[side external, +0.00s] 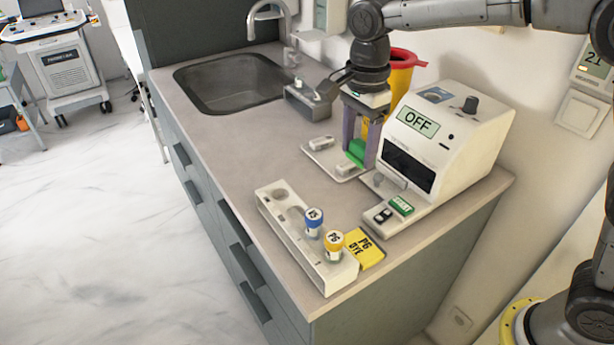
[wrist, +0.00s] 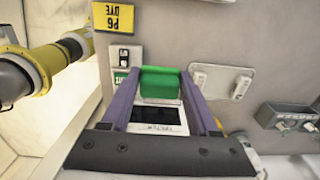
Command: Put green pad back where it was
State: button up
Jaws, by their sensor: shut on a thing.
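The green pad (side external: 357,153) is held between the two purple fingers of my gripper (side external: 360,150), and my gripper is shut on it. In the wrist view the green pad (wrist: 160,83) spans the gap between the fingertips. A pale tray (side external: 330,162) with two small grey-white blocks stands at the left of the white machine (side external: 450,140). In the side view the pad overlaps the tray's right part; in the wrist view the tray (wrist: 220,75) is to the pad's right, with bare tray between its blocks. I cannot tell the pad's exact height.
The machine's display reads OFF. A white rack (side external: 285,225) with blue-capped and yellow-capped vials stands in front, beside a yellow P6 DYE box (side external: 364,248). A grey box (side external: 305,101), the sink (side external: 232,80) and a yellow-red bin (side external: 403,75) are behind. Left-centre counter is clear.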

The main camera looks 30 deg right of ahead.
jog(key=w+a+f, duration=0.2)
jog(key=w+f, duration=0.1)
jog(key=w, duration=0.4)
send_over(305, 183)
jog(key=s, duration=0.1)
jog(key=f, duration=0.5)
jog(key=shift+d, duration=0.2)
jog(key=shift+w+a+f, duration=0.15)
jog(key=shift+w+f, duration=0.3)
jog(key=shift+f, duration=1.8)
jog(key=shift+f, duration=0.1)
jog(key=o, duration=1.3)
notch_tip(305, 183, up, 12)
jog(key=shift+r, duration=0.1)
